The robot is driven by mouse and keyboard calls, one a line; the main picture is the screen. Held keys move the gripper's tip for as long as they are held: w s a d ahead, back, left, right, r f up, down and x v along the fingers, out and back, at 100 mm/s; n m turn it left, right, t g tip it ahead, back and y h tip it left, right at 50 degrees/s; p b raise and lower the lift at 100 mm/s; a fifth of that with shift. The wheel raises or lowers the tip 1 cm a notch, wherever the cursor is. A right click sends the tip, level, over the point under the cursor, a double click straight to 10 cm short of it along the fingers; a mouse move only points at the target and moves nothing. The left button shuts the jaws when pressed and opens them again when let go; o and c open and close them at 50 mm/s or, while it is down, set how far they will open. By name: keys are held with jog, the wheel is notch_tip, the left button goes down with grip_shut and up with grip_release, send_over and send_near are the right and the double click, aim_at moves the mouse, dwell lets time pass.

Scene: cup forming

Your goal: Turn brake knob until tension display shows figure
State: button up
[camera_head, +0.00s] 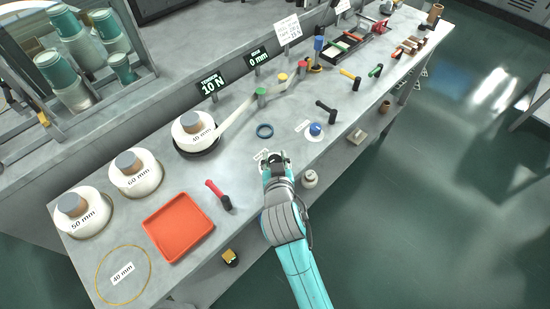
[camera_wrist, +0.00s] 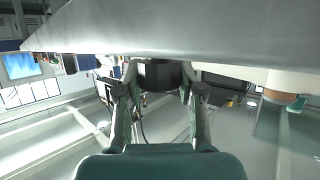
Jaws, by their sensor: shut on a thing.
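The tension display (camera_head: 212,82) is a black panel at the back of the bench and reads 10 N. My gripper (camera_head: 275,160) is at the bench's front edge. Its fingers are shut on a dark round knob, the brake knob (camera_wrist: 160,73), which shows between both fingertips in the wrist view. In the head view the fingers mostly hide the knob. A small white label (camera_head: 261,154) lies on the bench beside the gripper; I cannot read it.
A white tape roll (camera_head: 195,128) sits on a dark disc, its strip running past green and yellow posts. Two more rolls (camera_head: 134,172) (camera_head: 82,212) stand left.

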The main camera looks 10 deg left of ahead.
jog(key=shift+m+h, duration=0.6)
jog(key=o, duration=1.2)
jog(key=shift+f, duration=0.1)
jog(key=shift+c, duration=0.2)
jog(key=shift+s, duration=0.1)
jog(key=a+v, duration=0.1)
jog(key=v, duration=1)
jog(key=shift+s+d+r, duration=0.25)
jog(key=shift+s+d, duration=0.05)
jog(key=shift+s, duration=0.1)
